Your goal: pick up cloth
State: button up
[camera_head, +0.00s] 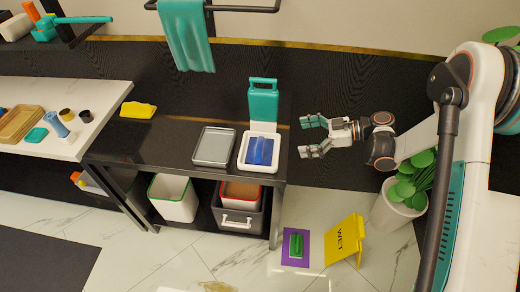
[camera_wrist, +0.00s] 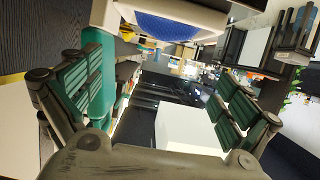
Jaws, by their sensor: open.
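A teal cloth (camera_head: 188,36) hangs over a dark wall rail at the top of the head view. A folded yellow item (camera_head: 138,110), perhaps a cloth, lies on the dark counter at left. A blue item (camera_head: 261,150), which may also be cloth, lies in a white tray (camera_head: 243,164); blue in a pale rim (camera_wrist: 165,26) also shows at the top of the wrist view. My gripper (camera_head: 313,137) is open and empty, just right of the counter's end, apart from all three. Its spread fingers also show in the wrist view (camera_wrist: 160,92).
A teal caddy with a handle (camera_head: 263,103) stands behind the white tray, close to my gripper. A grey tray (camera_head: 214,146) lies left of it. Bins (camera_head: 172,198) stand below the counter. A potted plant (camera_head: 396,212) and a yellow wet-floor sign (camera_head: 345,240) stand at right.

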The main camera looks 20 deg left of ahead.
jog(key=b, duration=0.2)
send_near(262, 145)
jog(key=x, duration=0.2)
jog(key=shift+s+a+f, duration=0.1)
jog(key=shift+s+a, duration=0.05)
jog(key=shift+a, duration=0.2)
jog(key=shift+b+x, duration=1.1)
jog(key=shift+x, duration=2.15)
jog(key=shift+c, duration=0.4)
jog(key=c, duration=0.8)
jog(key=shift+c, duration=0.3)
jog(key=shift+r+p, duration=0.3)
jog(key=shift+r, duration=0.2)
jog(key=r, duration=0.1)
jog(key=r+p, duration=0.1)
jog(key=r, duration=0.1)
jog(key=shift+w+d+p, duration=0.25)
jog(key=shift+d+p, duration=0.05)
jog(key=shift+d, duration=0.1)
jog(key=w+d+p, duration=0.3)
jog(key=d, duration=1.4)
jog(key=shift+f, duration=0.2)
